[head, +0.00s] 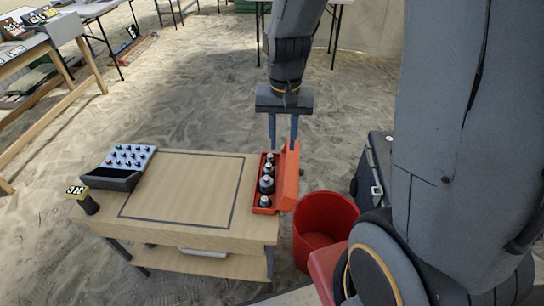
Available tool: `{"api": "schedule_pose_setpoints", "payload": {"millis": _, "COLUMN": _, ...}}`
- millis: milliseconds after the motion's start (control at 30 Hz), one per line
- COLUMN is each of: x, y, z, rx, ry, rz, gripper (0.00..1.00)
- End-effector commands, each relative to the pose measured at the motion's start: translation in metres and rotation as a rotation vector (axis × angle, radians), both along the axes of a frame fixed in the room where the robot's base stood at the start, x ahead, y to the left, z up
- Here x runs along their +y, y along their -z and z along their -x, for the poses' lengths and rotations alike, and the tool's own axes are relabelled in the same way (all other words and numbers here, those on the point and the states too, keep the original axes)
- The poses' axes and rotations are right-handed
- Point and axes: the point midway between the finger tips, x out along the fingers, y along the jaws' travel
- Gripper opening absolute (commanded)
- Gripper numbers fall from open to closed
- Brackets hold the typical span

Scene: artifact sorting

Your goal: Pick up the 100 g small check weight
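An open orange case (262,210) lies at the right end of the wooden table, its lid (289,178) raised on the right side. Several metal check weights with dark parts stand in a row in it, from a small one at the far end (270,157) past a larger one (266,185) to a small one at the near end (264,201). Their markings are too small to read, so I cannot tell which is 100 g. My gripper (283,146) points down at the far end of the case, its two blue fingers apart with nothing visible between them. Its height above the weights is unclear.
The wooden table (185,190) has a bare middle with a dark outlined rectangle.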

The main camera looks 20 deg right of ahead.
Motion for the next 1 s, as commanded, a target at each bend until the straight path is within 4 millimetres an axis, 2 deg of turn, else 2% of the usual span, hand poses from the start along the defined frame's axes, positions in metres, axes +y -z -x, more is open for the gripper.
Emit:
{"api": "schedule_pose_setpoints", "payload": {"millis": 100, "x": -0.003, "y": 0.021, "z": -0.042, "rx": 0.005, "ry": 0.17, "rz": 0.001, "gripper": 0.28}}
{"api": "schedule_pose_setpoints", "payload": {"millis": 200, "x": -0.003, "y": 0.042, "z": -0.072, "rx": 0.006, "ry": 0.305, "rz": 0.002, "gripper": 0.28}}
{"api": "schedule_pose_setpoints", "payload": {"millis": 400, "x": -0.003, "y": 0.08, "z": -0.113, "rx": 0.003, "ry": 0.508, "rz": 0.002, "gripper": 0.28}}
{"api": "schedule_pose_setpoints", "payload": {"millis": 600, "x": -0.002, "y": 0.099, "z": -0.128, "rx": 0.003, "ry": 0.594, "rz": 0.003, "gripper": 0.28}}
{"api": "schedule_pose_setpoints", "payload": {"millis": 1000, "x": -0.001, "y": 0.132, "z": -0.129, "rx": 0.002, "ry": 0.601, "rz": 0.003, "gripper": 0.28}}
